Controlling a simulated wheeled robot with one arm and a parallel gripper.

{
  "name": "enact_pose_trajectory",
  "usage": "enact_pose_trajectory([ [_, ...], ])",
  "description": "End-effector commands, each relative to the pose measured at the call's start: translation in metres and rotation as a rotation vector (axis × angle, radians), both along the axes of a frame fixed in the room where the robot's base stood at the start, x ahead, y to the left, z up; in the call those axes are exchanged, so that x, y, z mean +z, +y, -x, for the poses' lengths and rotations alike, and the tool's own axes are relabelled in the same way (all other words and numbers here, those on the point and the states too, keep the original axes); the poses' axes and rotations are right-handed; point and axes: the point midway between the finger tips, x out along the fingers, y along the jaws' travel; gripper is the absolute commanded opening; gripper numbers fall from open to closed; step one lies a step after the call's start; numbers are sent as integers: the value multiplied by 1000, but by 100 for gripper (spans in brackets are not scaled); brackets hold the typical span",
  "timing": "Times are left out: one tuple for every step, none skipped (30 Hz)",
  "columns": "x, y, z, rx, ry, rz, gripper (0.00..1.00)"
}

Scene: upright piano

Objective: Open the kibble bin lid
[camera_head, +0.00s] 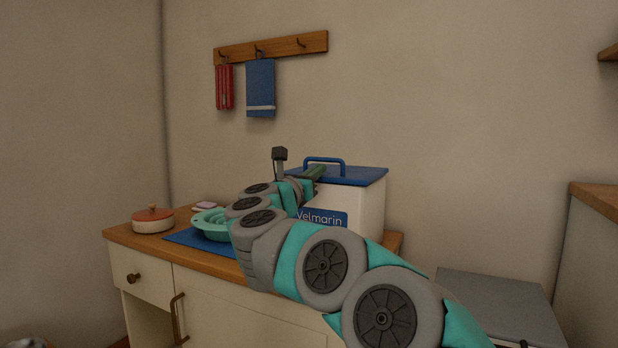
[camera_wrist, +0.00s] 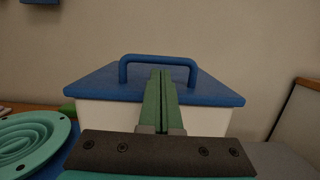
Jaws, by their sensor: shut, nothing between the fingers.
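The kibble bin (camera_head: 368,212) is a white box with a blue "Velmarin" label, standing on the wooden counter. Its blue lid (camera_head: 358,175) lies flat on top, closed, with a blue arched handle (camera_head: 325,160). The lid (camera_wrist: 100,88) and handle (camera_wrist: 140,58) also show in the wrist view. My gripper (camera_head: 318,170) is at the near left side of the lid. In the wrist view its green fingers (camera_wrist: 161,75) are together and empty, pointing at the handle. I cannot tell whether they touch the lid. My arm hides part of the bin's front.
A teal collapsible bowl (camera_head: 208,222) sits on a blue mat (camera_head: 182,238) left of the bin. A lidded pot (camera_head: 152,219) stands at the counter's left end. A blue towel (camera_head: 260,85) and a red cloth (camera_head: 224,87) hang from a wall rack (camera_head: 285,46).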

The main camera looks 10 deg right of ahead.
Motion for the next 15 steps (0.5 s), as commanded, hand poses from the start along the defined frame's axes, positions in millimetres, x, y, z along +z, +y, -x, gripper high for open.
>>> enact_pose_trajectory([
  [0, -2, -3, 0, 1, 1, 0],
  [0, -2, -4, 1, 1, 1, 0],
  [0, -3, -5, 2, 1, 2, 0],
  [0, -3, -6, 3, 1, 2, 0],
  [0, -3, -6, 3, 1, 2, 0],
  [0, -3, -6, 3, 1, 2, 0],
  [0, -3, -6, 3, 1, 2, 0],
  [0, -3, -6, 4, 2, 2, 0],
  [0, -3, -6, 4, 2, 2, 0],
  [0, -3, -6, 3, 1, 2, 0],
  [1, -3, -6, 3, 1, 2, 0],
  [1, -3, -6, 3, 1, 2, 0],
  [1, -3, -6, 3, 1, 2, 0],
  [1, -3, -6, 3, 1, 2, 0],
  [1, -3, -6, 3, 3, 1, 0],
])
